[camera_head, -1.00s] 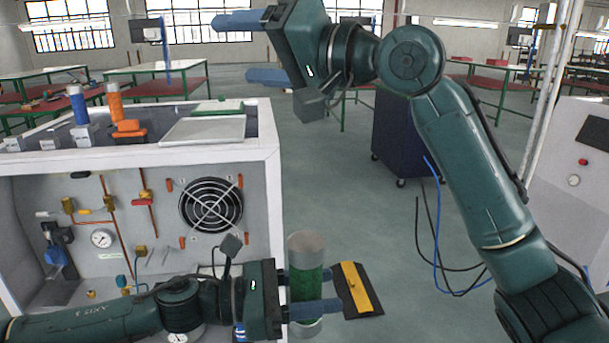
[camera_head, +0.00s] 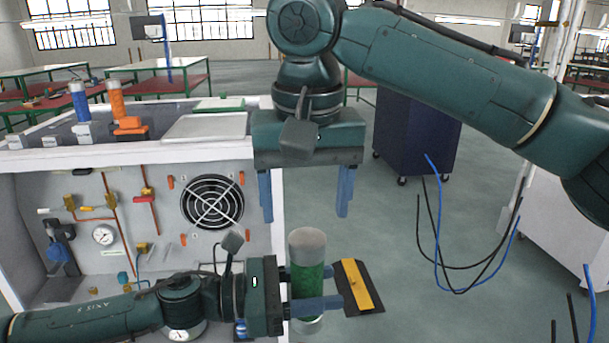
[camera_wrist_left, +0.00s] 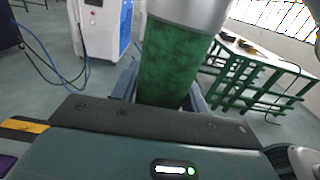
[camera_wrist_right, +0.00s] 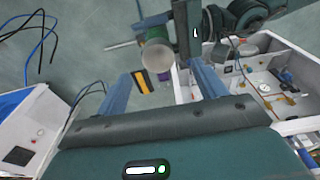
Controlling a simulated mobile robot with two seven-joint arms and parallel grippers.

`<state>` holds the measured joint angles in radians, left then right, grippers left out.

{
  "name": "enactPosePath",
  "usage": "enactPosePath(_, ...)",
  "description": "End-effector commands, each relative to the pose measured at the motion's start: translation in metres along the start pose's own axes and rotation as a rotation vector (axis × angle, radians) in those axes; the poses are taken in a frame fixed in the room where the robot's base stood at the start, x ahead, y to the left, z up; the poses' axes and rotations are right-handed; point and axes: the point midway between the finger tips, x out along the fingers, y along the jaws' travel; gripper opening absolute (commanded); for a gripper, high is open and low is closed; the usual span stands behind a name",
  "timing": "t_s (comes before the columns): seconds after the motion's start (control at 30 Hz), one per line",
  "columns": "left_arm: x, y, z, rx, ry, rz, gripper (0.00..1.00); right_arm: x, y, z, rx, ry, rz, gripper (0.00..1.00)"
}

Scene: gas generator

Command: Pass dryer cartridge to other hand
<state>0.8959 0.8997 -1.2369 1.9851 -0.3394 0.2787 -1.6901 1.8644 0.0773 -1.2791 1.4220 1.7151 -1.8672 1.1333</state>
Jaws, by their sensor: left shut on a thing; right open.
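The dryer cartridge (camera_head: 307,262) is a green cylinder with silvery ends, held upright in front of the generator cabinet. My left gripper (camera_head: 318,290) is shut on it around its lower half, fingers level. The green body also fills the middle of the left wrist view (camera_wrist_left: 170,62). My right gripper (camera_head: 305,205) is open and empty, fingers pointing down, above the cartridge's top and apart from it. In the right wrist view, the round grey top of the cartridge (camera_wrist_right: 159,55) shows beyond and between the open fingers (camera_wrist_right: 160,85).
The white generator cabinet (camera_head: 262,190) with a fan, gauge and pipes stands at left. Blue and orange cylinders (camera_head: 115,98) stand on its top. A black and yellow plate (camera_head: 358,287) appears right of the cartridge. A dark blue wheeled cabinet (camera_head: 415,138) stands behind, with open floor around.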

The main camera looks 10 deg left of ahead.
Motion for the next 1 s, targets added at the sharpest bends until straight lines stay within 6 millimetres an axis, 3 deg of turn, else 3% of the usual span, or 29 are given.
enactPosePath(0.2,0.000,0.000,0.001,0.001,-0.002,-0.001,0.12,0.044,0.000,0.000,-0.001,-0.001,0.000,0.70)
enactPosePath(0.43,0.000,0.000,0.001,0.001,-0.002,-0.001,0.12,0.076,0.000,0.000,-0.001,0.001,-0.001,0.70)
enactPosePath(0.87,0.000,0.000,0.001,0.001,-0.002,0.000,0.12,0.088,0.000,0.000,-0.002,0.002,-0.002,0.70)
enactPosePath(1.0,0.000,0.000,0.001,0.001,-0.002,0.000,0.12,0.088,0.000,0.000,-0.002,0.002,-0.002,0.61)
